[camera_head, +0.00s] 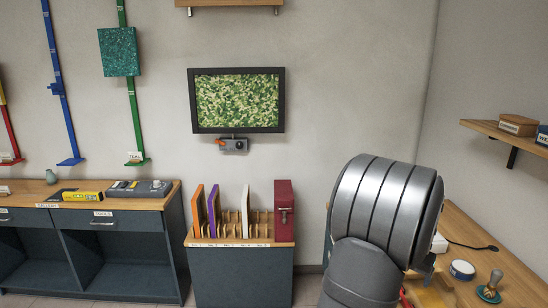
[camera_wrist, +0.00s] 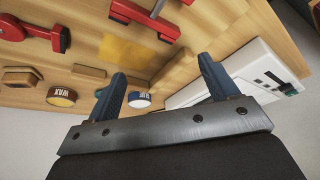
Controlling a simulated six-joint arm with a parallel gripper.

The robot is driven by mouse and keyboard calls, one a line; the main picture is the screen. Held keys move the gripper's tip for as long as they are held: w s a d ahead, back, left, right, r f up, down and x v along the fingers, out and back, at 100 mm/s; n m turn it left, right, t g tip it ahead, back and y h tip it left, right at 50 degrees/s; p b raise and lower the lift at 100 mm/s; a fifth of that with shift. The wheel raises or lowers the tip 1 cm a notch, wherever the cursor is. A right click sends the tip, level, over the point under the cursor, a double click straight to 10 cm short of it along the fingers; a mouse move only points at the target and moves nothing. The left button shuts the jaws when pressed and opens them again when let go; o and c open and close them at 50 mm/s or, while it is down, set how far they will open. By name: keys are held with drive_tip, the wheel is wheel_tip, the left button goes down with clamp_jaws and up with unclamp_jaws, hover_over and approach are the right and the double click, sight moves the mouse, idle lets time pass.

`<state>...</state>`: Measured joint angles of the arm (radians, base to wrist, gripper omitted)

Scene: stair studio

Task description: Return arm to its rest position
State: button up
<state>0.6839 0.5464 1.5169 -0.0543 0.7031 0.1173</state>
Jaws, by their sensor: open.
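My arm (camera_head: 385,205) stands large at the lower right of the head view, its thick grey ribbed part over the corner of the wooden desk. My gripper (camera_wrist: 162,66) shows in the wrist view with two blue fingers spread wide apart. Nothing is held between them. The fingers point toward the wooden desk top (camera_wrist: 220,30). In the head view the gripper is mostly hidden behind the arm.
The desk holds a wax tin (camera_wrist: 61,97), a second round tin (camera_wrist: 139,100), red clamp-like tools (camera_wrist: 145,20) and a white device (camera_wrist: 265,75). A stamp (camera_head: 490,287) stands at its right. Left of the arm is a slotted rack (camera_head: 240,238) with upright boards.

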drive_tip(key=w+a+n, duration=0.1)
drive_tip(key=w+a, duration=0.2)
drive_tip(key=a, duration=0.3)
drive_tip(key=w+a, duration=0.3)
drive_tip(key=a, duration=0.3)
drive_tip(key=shift+w+a+f+n+y, duration=0.3)
drive_tip(key=shift+a+f+n, duration=0.05)
drive_tip(key=shift+a+n, duration=0.05)
drive_tip(key=o, duration=0.5)
drive_tip(key=shift+c, duration=0.2)
drive_tip(key=s+d, duration=0.2)
drive_tip(key=s+d+r+m, duration=0.1)
drive_tip(key=s+d, duration=0.1)
drive_tip(key=s, duration=0.1)
drive_tip(key=s+d+r+m, duration=0.1)
drive_tip(key=s+d, duration=0.1)
drive_tip(key=d, duration=0.1)
drive_tip(key=shift+s+g, duration=0.15)
drive_tip(key=shift+g, duration=0.25)
drive_tip(key=s+d+r+m+g+y, duration=0.1)
drive_tip(key=s+d+r+m, duration=0.15)
drive_tip(key=s, duration=0.95)
drive_tip(key=s+d+r+m+g+y, duration=0.1)
drive_tip(key=s+d+r+m, duration=0.2)
drive_tip(key=s, duration=0.9)
drive_tip(key=s+d+r+m+y, duration=0.1)
drive_tip(key=s+d+m, duration=0.25)
drive_tip(key=s, duration=0.75)
wheel_tip(320, 180, down, 9)
drive_tip(key=shift+a+r, duration=0.15)
